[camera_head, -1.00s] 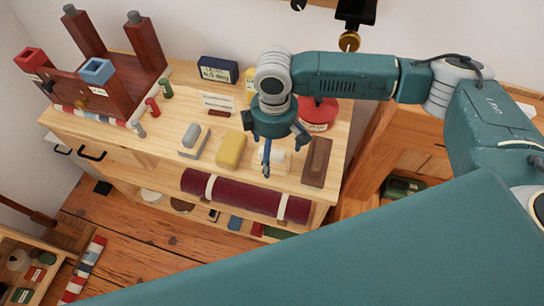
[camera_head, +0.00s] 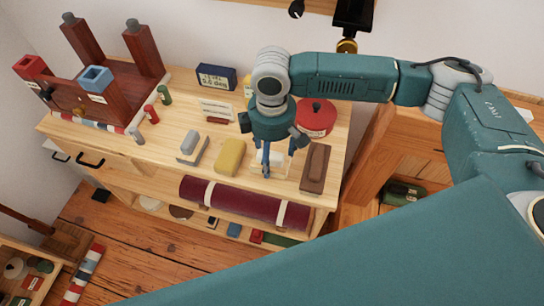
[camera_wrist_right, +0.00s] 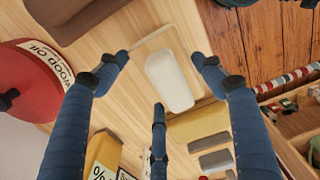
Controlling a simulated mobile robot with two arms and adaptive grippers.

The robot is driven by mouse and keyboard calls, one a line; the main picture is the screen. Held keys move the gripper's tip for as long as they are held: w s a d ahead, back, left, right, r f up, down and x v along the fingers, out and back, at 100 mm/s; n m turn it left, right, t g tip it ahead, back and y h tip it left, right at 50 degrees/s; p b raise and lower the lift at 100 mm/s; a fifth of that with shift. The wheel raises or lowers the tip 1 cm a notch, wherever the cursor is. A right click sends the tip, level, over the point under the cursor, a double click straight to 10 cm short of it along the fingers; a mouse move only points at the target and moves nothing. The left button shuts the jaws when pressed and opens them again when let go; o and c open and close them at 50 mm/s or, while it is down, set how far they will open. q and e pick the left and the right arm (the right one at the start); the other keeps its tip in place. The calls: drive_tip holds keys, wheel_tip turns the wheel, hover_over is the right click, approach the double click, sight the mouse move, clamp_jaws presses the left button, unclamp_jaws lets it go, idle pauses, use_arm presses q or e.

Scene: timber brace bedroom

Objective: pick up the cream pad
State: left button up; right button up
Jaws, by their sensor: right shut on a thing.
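The cream pad (camera_wrist_right: 169,80) shows as a pale, rounded block between the three blue fingers of my right gripper (camera_wrist_right: 160,75) in the right wrist view. In the head view, the pad (camera_head: 276,157) shows partly behind the fingers, near the front right of the wooden bench top. My right gripper (camera_head: 267,172) points down over it and is shut on it. Whether the pad touches the wood beneath it is hard to tell. My left gripper is not in view.
A yellow block (camera_head: 230,155) lies left of the pad and a dark brown block (camera_head: 316,165) right of it. A red round tin (camera_head: 316,116) stands behind. A grey block (camera_head: 190,141) is farther left. A maroon roll (camera_head: 245,201) lies below the bench front.

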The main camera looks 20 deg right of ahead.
wheel_tip(320, 180, up, 18)
drive_tip(key=shift+r, duration=0.2)
drive_tip(key=o, duration=0.4)
drive_tip(key=shift+c, duration=0.4)
